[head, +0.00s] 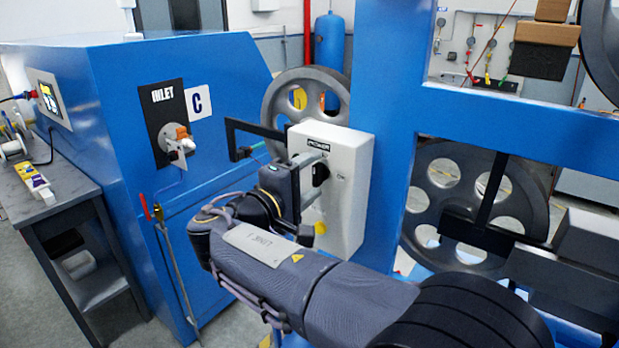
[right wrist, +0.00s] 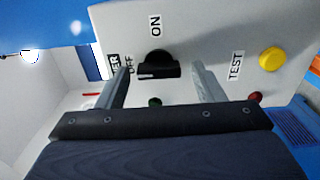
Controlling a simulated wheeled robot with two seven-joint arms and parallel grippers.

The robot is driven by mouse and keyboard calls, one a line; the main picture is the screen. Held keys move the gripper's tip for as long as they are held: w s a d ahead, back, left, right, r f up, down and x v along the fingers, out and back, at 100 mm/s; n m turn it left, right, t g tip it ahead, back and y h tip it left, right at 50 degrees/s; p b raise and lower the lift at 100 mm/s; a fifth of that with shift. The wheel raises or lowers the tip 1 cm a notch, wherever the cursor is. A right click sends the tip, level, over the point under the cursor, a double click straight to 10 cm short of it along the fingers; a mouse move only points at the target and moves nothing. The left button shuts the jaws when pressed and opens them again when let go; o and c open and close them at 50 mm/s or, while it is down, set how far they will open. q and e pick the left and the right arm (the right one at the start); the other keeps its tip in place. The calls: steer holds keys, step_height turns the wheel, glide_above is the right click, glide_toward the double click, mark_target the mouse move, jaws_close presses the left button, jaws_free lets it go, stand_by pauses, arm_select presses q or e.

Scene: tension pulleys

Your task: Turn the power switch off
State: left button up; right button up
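The power switch is a black knob (right wrist: 158,66) on a white control box (head: 352,200). It also shows in the head view (head: 321,174), partly behind my gripper. In the right wrist view the ON label is above the knob and the OFF label is at its left. The knob's bar lies left to right there, with a short pale line on its left part, the OFF side. My right gripper (right wrist: 163,84) is open, with one finger on each side of the knob and gaps visible. Contact cannot be told. My left gripper is not in view.
A yellow button (right wrist: 272,59) and a TEST label share the panel, with a red part (right wrist: 255,97) nearby. A blue machine cabinet (head: 110,120) with an INLET plate stands left. A blue frame (head: 385,100) and large pulley wheels (head: 418,215) are close on the right.

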steer(key=b+v, duration=0.1)
steer(key=v, duration=0.6)
steer(key=shift+s+a+b, duration=0.25)
steer(key=shift+s+b, duration=0.05)
steer(key=shift+b, duration=0.05)
